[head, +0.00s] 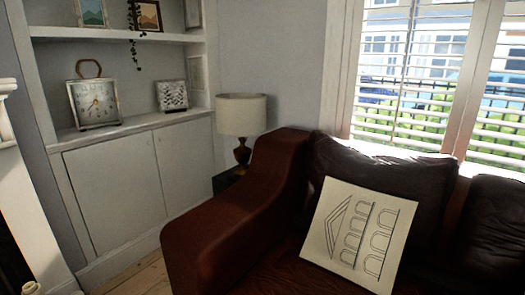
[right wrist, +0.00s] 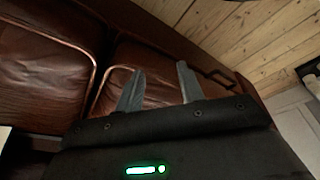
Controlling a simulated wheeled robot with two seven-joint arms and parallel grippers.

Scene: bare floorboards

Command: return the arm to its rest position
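My right gripper (right wrist: 160,88) shows in the right wrist view with its two grey fingers spread apart and nothing between them. Behind the fingers is a brown leather sofa (right wrist: 45,60), with seat cushions and lighter seams. I cannot tell how far the fingers are from the leather. My left gripper is in neither view. Neither arm shows clearly in the head view.
In the head view the brown sofa (head: 220,215) fills the lower middle and right, with a white drawn cushion (head: 322,228) on it. A lamp (head: 241,115) stands behind its arm. White cabinets (head: 110,190) stand left. Bare floorboards (head: 145,280) show between.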

